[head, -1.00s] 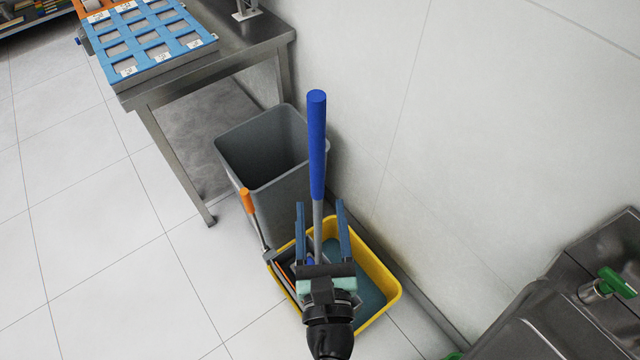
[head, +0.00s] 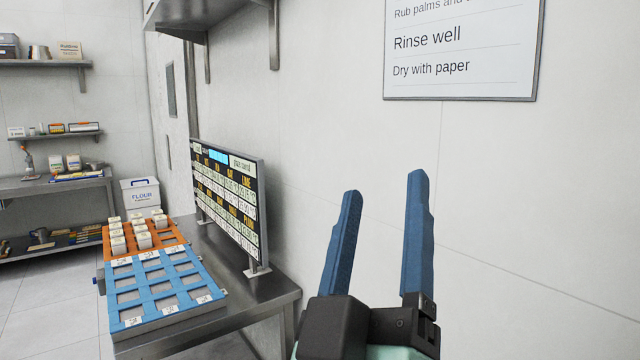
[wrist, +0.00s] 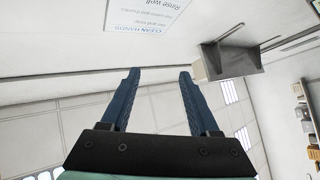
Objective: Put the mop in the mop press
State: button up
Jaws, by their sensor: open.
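My gripper (head: 384,188) is raised in front of the bare white wall in the head view. Its two blue fingers stand apart, point upward and have nothing between them. In the wrist view my gripper (wrist: 158,72) is also open and empty, facing the wall and ceiling. The mop and the mop press are in neither view now.
A steel table (head: 262,293) stands to the left of my gripper, with a blue-and-orange compartment tray (head: 163,282) and a display board (head: 233,196) on it. A wall sign (head: 463,48) hangs above right. A shelf (head: 205,16) juts from the wall.

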jog(key=s+a+r+m+t+y, duration=0.1)
jog(key=s+a+r+y, duration=0.1)
jog(key=r, duration=0.3)
jog(key=s+a+r+m+t+y, duration=0.1)
jog(key=s+a+r+m+y, duration=0.1)
jog(key=s+r+y, duration=0.1)
jog(key=shift+s+a+r+t+y, duration=0.25)
jog(key=shift+a+r+t+y, duration=0.15)
jog(key=shift+r+y, duration=0.5)
jog(key=shift+r, duration=0.1)
notch_tip(320, 180, up, 3)
jog(key=p, duration=0.3)
